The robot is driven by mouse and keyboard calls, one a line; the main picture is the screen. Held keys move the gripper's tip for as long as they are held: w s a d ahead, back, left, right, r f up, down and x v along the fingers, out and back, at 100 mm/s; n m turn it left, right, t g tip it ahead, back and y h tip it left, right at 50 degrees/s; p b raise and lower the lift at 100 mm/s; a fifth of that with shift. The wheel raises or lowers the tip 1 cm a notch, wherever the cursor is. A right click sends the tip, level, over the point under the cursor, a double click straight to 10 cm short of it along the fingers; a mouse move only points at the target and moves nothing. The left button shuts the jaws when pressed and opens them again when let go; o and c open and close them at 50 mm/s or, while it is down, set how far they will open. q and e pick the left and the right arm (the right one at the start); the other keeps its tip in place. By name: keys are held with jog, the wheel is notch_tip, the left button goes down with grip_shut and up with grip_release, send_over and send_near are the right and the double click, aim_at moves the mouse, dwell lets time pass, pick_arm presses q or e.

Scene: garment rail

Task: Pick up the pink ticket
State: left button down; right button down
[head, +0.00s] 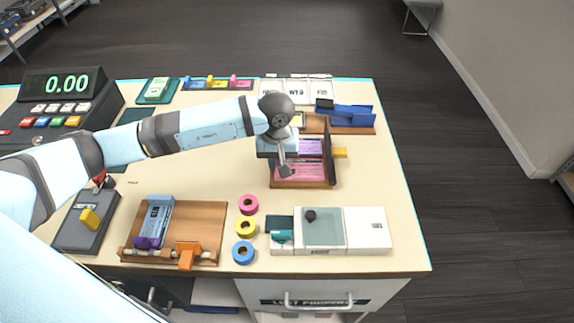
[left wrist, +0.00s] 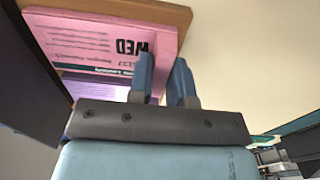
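The pink ticket (head: 300,172) lies in the front part of a small wooden tray (head: 303,185), with a purple ticket (head: 311,147) behind it. In the left wrist view, the pink ticket (left wrist: 95,38) carries dark print and a large "WED". My left gripper (head: 286,172) is low over the left side of the tray and covers part of the ticket. In the left wrist view its two fingers (left wrist: 166,78) stand a little apart, near the ticket's edge, with a gap between them. I cannot tell whether they touch the ticket. My right gripper is in neither view.
A dark upright panel (head: 329,153) stands at the tray's right side. A blue holder (head: 347,113) is behind it. Pink, yellow and blue rings (head: 245,227) and a white unit (head: 369,230) are in front. A cash register (head: 62,105) stands left. The table's right strip is clear.

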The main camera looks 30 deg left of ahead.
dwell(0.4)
pick_arm(q)
jog(key=shift+r, duration=0.6)
notch_tip(320, 180, up, 19)
jog(key=b, duration=0.2)
jog(key=c, duration=1.8)
grip_release()
jog(key=shift+f, duration=0.1)
jog(key=shift+c, duration=0.2)
notch_tip(320, 180, up, 5)
jog(key=shift+p, duration=0.7)
jog(key=shift+f, duration=0.1)
